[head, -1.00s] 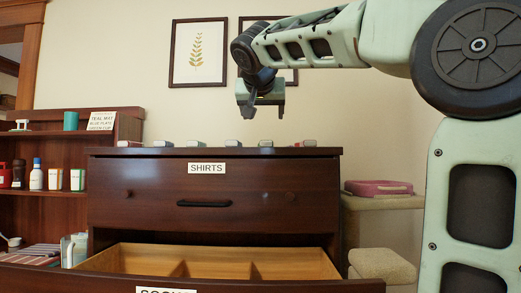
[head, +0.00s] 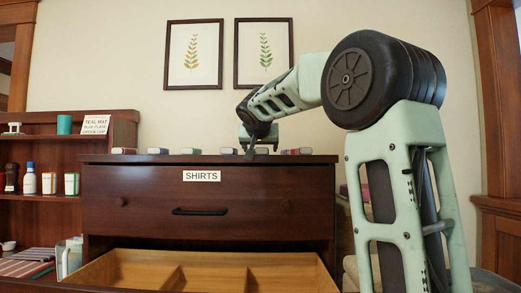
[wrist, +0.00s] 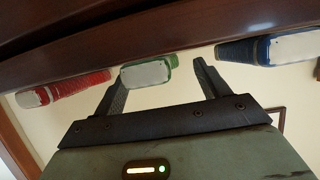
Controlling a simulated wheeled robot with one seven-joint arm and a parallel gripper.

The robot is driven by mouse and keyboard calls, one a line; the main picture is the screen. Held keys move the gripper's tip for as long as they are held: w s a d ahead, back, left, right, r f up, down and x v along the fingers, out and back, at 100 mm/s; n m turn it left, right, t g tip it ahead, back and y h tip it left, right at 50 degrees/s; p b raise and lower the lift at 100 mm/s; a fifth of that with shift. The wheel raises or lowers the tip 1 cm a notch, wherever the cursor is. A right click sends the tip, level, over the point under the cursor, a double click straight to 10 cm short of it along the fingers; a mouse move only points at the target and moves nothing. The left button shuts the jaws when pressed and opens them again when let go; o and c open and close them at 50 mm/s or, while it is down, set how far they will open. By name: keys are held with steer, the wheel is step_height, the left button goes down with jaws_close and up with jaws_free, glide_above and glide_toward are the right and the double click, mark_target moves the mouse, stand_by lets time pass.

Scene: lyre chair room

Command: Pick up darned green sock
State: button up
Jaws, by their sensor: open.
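A green rolled bundle (wrist: 150,72) with a pale front sits on the dresser top in the wrist view, matching the green sock; no darning can be made out. My gripper (wrist: 162,78) is open and empty, its two fingers spread on either side of the green bundle in the picture. I cannot tell how far apart in depth they are. In the head view my gripper (head: 260,148) hangs at the dresser top, in front of the row of bundles, and largely hides the bundle behind it.
A red bundle (wrist: 65,88) and a blue bundle (wrist: 270,48) flank the green one. The row of several bundles lines the dresser (head: 140,185). Below, a divided wooden drawer (head: 210,270) stands open and looks empty. A shelf (head: 55,138) with cups and bottles stands left.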

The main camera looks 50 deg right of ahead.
steer(key=shift+w+d+f, duration=0.25)
steer(key=shift+w+d, duration=0.15)
steer(key=shift+d, duration=0.05)
steer(key=c, duration=1)
steer(key=shift+c, duration=0.2)
steer(key=shift+r, duration=0.1)
step_height(320, 180, up, 10)
steer(key=p, duration=0.2)
